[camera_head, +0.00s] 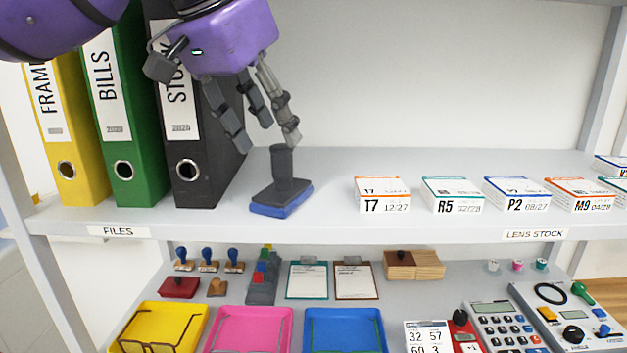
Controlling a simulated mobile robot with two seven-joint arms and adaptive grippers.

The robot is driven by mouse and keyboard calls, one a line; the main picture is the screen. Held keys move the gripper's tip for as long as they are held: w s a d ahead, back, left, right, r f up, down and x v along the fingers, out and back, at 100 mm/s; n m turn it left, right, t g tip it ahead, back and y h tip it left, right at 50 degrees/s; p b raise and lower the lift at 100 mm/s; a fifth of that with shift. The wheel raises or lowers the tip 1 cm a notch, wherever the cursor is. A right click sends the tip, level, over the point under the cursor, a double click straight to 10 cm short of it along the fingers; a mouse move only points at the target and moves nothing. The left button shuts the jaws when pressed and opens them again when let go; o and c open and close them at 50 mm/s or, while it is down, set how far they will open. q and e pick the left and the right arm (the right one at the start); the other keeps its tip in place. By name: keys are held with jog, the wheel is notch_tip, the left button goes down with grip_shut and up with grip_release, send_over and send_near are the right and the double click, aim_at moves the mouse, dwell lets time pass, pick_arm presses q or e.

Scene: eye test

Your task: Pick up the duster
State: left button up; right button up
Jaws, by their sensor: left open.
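The duster (282,189) stands upright on the upper shelf, with a dark grey upright handle, a grey body and a blue pad underneath. My left gripper (265,145) comes in from the upper left with grey fingers below a purple housing. Its fingers are spread open and empty, pointing down. In the picture the fingertips are beside and just above the top of the handle; I cannot tell the exact depth between them. My right gripper is not in view.
Yellow (68,170), green (124,170) and black (187,170) binders stand to the left, the black one close to the duster. Small lens boxes (382,194) line the shelf on the right. Bare shelf lies between duster and boxes. Trays (250,314) and small items fill the lower shelf.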

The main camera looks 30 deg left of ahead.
aim_at(274, 149)
pick_arm(q)
jog(key=shift+s+f, duration=0.6)
jog(key=shift+f, duration=0.05)
jog(key=x, duration=0.2)
jog(key=shift+w+f, duration=0.15)
jog(key=shift+w, duration=0.25)
jog(key=shift+x, duration=1.15)
jog(key=shift+w+d+f, duration=0.15)
jog(key=shift+w+f, duration=0.05)
jog(key=shift+w, duration=0.1)
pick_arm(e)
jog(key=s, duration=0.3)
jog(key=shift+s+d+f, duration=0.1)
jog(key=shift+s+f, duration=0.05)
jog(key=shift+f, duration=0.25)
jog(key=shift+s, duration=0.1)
pick_arm(q)
jog(key=c, duration=0.6)
grip_shut()
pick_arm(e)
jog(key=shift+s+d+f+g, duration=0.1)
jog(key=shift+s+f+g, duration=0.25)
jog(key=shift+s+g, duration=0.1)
